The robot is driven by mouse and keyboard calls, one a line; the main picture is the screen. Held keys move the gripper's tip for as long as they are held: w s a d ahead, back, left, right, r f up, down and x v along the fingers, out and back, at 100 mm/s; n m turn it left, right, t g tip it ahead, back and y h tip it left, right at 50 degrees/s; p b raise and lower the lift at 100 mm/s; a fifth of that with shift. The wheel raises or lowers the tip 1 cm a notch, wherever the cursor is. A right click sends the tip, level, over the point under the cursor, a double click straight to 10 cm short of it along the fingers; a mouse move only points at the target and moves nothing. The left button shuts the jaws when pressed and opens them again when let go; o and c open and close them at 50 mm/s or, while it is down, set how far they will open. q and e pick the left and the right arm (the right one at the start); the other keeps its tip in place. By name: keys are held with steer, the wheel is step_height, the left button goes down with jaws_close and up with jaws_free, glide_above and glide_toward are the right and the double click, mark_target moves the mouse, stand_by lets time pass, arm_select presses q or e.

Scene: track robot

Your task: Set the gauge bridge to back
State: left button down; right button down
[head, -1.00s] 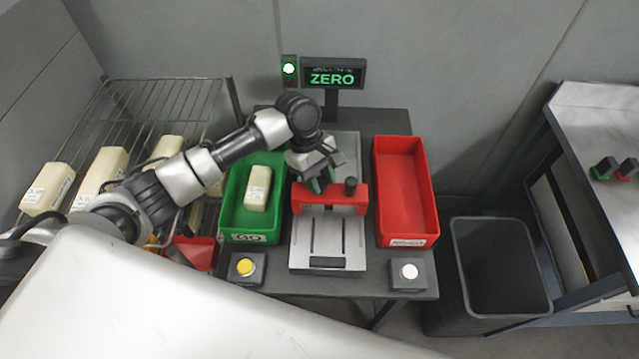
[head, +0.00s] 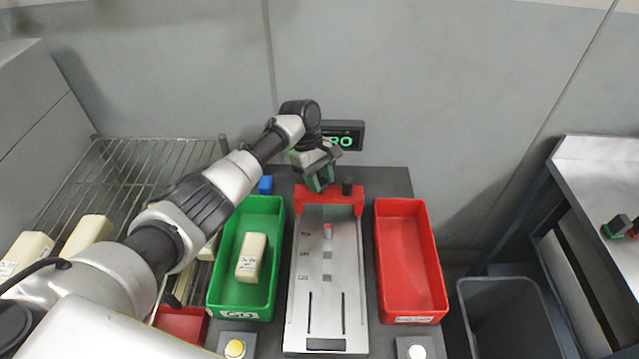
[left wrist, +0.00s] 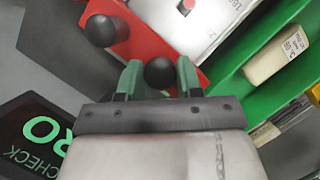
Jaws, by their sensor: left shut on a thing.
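The red gauge bridge (head: 345,197) spans the far end of the silver gauge plate (head: 328,317). It carries two black knobs. The right knob (head: 347,186) is free and also shows in the left wrist view (left wrist: 100,30). My left gripper (head: 318,181) reaches over the bridge's left side. In the left wrist view its green fingers (left wrist: 157,78) are shut on the other knob (left wrist: 161,72). In the head view this knob is hidden behind the gripper. My right gripper is not in view.
A green bin (head: 216,298) with one cream block (head: 251,258) stands left of the plate. An empty red bin (head: 409,262) stands right. A display (head: 350,137) behind is partly covered by my arm. A yellow button (head: 235,348) and a white button (head: 417,351) are in front.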

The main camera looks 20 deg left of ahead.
arm_select(q)
steer(key=shift+w+a+r, duration=0.1)
steer(key=shift+w+r, duration=0.05)
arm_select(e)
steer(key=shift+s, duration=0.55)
arm_select(q)
steer(key=c, duration=1)
jaws_free()
steer(key=shift+o, duration=1.2)
steer(key=shift+w, duration=0.15)
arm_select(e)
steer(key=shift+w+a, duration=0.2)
arm_select(q)
steer(key=b+v, duration=0.2)
steer(key=v, duration=0.8)
steer(key=shift+a+r, duration=0.15)
steer(key=shift+r, duration=0.1)
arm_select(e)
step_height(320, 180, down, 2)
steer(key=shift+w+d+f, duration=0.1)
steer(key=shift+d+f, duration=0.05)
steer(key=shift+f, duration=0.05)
